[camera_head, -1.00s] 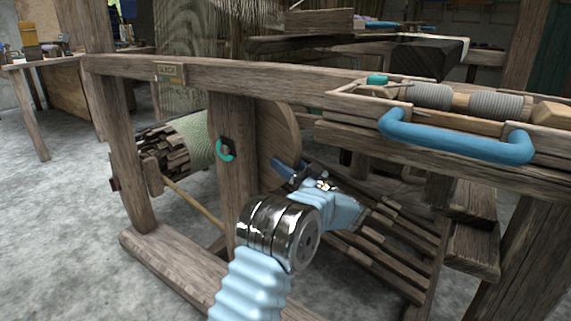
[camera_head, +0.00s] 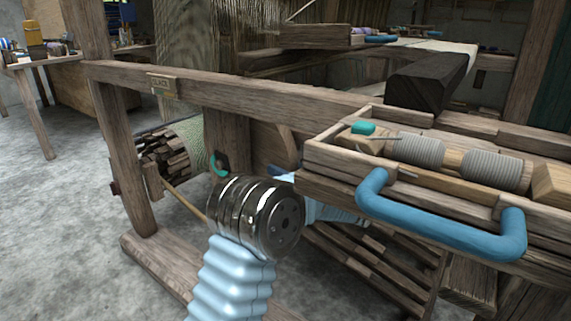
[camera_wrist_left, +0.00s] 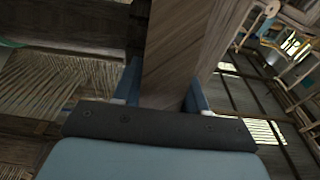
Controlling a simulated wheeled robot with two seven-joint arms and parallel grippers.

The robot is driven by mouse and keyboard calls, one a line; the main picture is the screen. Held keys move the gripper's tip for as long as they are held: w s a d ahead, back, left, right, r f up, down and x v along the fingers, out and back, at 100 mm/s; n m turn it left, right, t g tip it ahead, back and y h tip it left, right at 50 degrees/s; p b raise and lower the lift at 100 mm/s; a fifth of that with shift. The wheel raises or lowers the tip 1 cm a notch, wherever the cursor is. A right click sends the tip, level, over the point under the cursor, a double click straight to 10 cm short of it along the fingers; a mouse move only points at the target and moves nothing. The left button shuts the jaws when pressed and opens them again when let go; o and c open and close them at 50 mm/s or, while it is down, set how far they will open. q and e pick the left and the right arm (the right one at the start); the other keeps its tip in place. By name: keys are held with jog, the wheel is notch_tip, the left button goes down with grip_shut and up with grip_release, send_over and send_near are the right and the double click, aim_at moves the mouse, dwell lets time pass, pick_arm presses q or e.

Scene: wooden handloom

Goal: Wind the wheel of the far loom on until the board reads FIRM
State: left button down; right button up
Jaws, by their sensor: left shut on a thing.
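The loom's wooden wheel (camera_head: 268,146) shows partly behind a post, below the long rail. My left gripper (camera_head: 280,172) is at its lower right, mostly hidden by my own wrist and the tray. In the left wrist view my left gripper (camera_wrist_left: 163,88) has a flat wooden piece (camera_wrist_left: 185,45) between its fingers, which looks like part of the wheel. The small board (camera_head: 163,84) on the rail appears to read SLACK. A teal catch (camera_head: 219,166) sits on the post left of the wheel. My right gripper is not seen.
A wooden tray with a blue handle (camera_head: 440,226) and grey-wound bobbins (camera_head: 415,150) juts out at right, close above my left wrist. A slatted roller (camera_head: 165,155) lies left of the post. Grey floor is open at lower left.

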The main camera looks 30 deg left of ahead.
pick_arm(q)
jog(key=shift+r+h+p, duration=0.3)
jog(key=shift+r+p, duration=0.15)
jog(key=shift+p, duration=0.1)
jog(key=shift+f, duration=0.1)
jog(key=c, duration=0.7)
grip_release()
